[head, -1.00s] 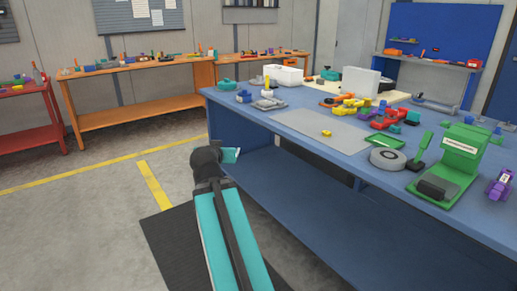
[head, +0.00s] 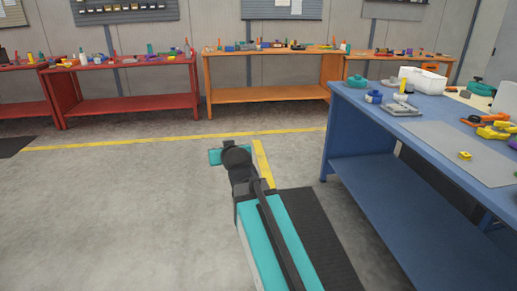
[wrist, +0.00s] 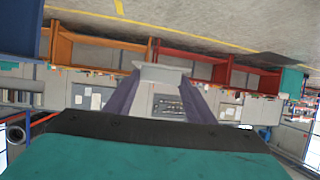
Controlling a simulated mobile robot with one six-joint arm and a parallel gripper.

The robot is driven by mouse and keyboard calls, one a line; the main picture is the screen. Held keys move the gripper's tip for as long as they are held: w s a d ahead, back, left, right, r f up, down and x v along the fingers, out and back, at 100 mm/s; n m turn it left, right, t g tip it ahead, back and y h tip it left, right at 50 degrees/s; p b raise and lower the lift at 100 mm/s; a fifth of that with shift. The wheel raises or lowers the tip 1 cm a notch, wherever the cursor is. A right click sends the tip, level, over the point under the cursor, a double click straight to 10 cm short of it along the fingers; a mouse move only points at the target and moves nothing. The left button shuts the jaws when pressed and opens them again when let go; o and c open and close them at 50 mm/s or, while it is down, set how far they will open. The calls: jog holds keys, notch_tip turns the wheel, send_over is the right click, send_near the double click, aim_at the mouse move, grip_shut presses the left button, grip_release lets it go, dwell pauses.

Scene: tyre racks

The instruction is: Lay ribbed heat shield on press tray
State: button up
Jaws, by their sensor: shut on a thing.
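My gripper (wrist: 160,88) is shut on a pale grey piece (wrist: 163,74), seen between its two dark fingers in the wrist view. I take the piece to be the ribbed heat shield, but its ribs do not show clearly. In the head view my arm reaches out over open floor, left of the blue bench, and its wrist hides the fingers and the piece. A small grey tray (head: 402,109) lies on the near-left part of the blue bench. I cannot tell whether it is the press tray. No press is in the head view now.
Orange (head: 265,93) and red (head: 130,75) benches line the back wall. The floor between is clear.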

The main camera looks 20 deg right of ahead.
jog(key=a+n+y, duration=0.1)
jog(key=a, duration=0.5)
jog(key=shift+w+a+y, duration=0.25)
jog(key=shift+w+y, duration=0.05)
jog(key=shift+w, duration=0.1)
jog(key=shift+d, duration=0.1)
